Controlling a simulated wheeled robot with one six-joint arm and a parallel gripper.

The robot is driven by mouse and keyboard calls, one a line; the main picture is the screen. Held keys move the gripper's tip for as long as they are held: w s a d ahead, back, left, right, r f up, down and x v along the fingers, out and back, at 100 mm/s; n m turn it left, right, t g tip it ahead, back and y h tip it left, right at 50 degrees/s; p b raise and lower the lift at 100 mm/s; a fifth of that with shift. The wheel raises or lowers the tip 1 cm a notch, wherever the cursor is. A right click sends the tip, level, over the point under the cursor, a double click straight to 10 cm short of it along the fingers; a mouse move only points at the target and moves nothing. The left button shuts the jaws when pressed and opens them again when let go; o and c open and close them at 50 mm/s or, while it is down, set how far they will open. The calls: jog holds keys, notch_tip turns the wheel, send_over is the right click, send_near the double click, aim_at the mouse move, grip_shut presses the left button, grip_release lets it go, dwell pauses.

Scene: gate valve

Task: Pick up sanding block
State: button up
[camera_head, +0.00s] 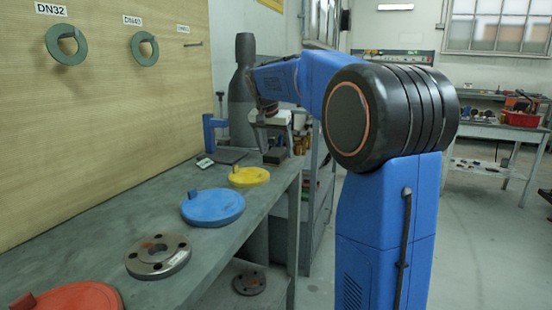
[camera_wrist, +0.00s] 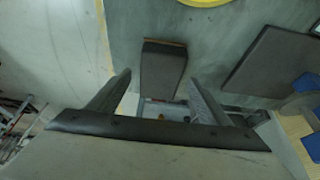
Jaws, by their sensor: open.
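The sanding block (camera_wrist: 163,72) is a dark grey block with a thin brown edge at one end. In the wrist view it lies on the grey bench top (camera_wrist: 215,35), near the bench's edge. My gripper (camera_wrist: 158,82) is open, with one finger on each side of the block and apart from it. In the head view the block (camera_head: 275,156) is small and dark at the far end of the bench, just under my gripper (camera_head: 277,138). Part of the gripper is hard to make out there.
A dark flat plate (camera_wrist: 272,62) lies right of the block in the wrist view. A yellow disc (camera_head: 249,177), a blue disc (camera_head: 212,207), a steel flange (camera_head: 158,256) and a red disc (camera_head: 72,298) lie along the bench. A blue vise-like piece (camera_head: 212,132) stands behind.

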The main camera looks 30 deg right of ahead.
aim_at(276, 153)
jog(key=shift+f, duration=0.25)
dwell(0.3)
jog(key=c, duration=1.3)
notch_tip(276, 153, up, 11)
jog(key=shift+f, duration=0.2)
jog(key=shift+o, duration=1.4)
